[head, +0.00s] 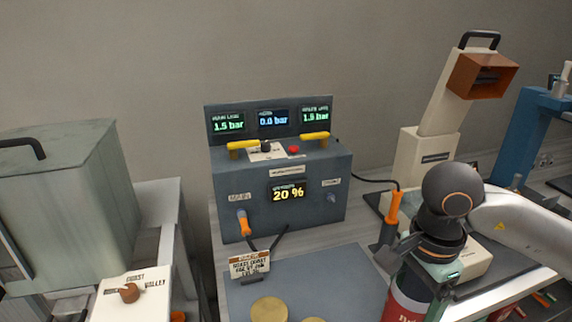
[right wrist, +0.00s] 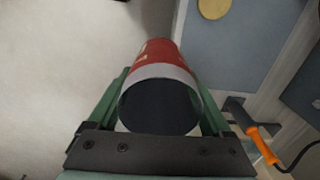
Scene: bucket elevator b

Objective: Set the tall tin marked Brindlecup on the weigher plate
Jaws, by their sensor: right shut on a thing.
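My right gripper (head: 428,270) comes in from the right and is shut on a red tin (head: 402,303) with partly readable white lettering. In the right wrist view, the green fingers hold the red tin (right wrist: 160,60) from both sides, its pale rim and dark round end facing the camera. The tin's lower part is cut off in the head view, so I cannot tell whether it touches a surface. I cannot make out a weigher plate for sure; a cream device (head: 478,262) stands behind my gripper, partly hidden. My left gripper is not in view.
A grey control box (head: 315,178) with yellow handles stands at the back middle. A blue-grey mat (head: 345,272) with brass discs (head: 269,309) and a small sign (head: 250,264) lies in front. An orange-handled tool (head: 392,212) stands close left of my gripper. A metal hopper (head: 75,200) fills the left.

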